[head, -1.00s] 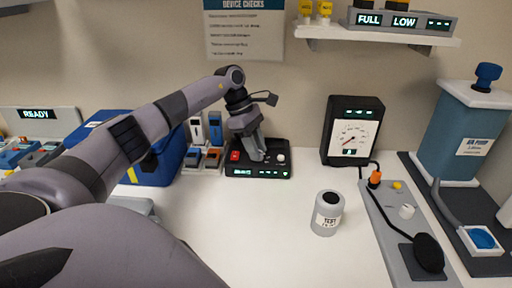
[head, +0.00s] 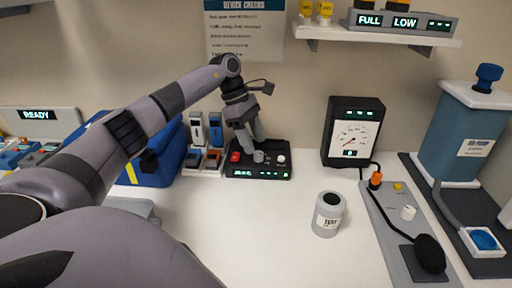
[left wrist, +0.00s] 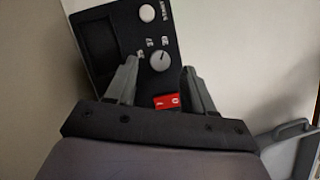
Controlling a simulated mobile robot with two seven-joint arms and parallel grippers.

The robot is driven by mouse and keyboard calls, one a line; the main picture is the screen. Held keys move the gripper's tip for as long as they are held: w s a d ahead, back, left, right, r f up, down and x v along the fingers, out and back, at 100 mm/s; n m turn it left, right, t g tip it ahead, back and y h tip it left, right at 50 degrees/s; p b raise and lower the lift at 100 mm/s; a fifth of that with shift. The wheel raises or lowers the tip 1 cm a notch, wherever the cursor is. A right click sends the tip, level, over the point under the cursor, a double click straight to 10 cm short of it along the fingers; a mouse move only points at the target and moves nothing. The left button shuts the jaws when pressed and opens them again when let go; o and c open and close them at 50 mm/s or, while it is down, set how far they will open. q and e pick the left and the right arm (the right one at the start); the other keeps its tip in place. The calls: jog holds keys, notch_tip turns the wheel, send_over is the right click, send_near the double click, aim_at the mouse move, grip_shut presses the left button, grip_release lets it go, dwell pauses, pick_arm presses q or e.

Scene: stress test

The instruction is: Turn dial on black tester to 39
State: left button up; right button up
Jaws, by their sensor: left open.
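The black tester (head: 258,172) stands at the back of the white table, with a lit display on its front edge. Its grey dial (head: 259,156) sits mid-top, between a red switch (head: 235,156) and a white knob (head: 281,158). In the left wrist view the dial (left wrist: 160,61) bears a pointer mark, with small numbers beside it too blurred to read surely. My left gripper (head: 251,143) is open above the tester, tilted, its fingers spread on either side of the dial in the wrist view. I cannot tell whether they touch it. My right gripper is not in view.
A blue case (head: 160,158) and small devices (head: 203,158) stand left of the tester. A black gauge (head: 353,130) stands to the right, with a grey canister (head: 328,215) in front. A grey panel (head: 395,225) and an air pump (head: 463,135) stand further right. The front middle table is clear.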

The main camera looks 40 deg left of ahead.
pick_arm(q)
jog(key=v, duration=0.4)
jog(key=shift+a+r, duration=0.1)
dwell(0.5)
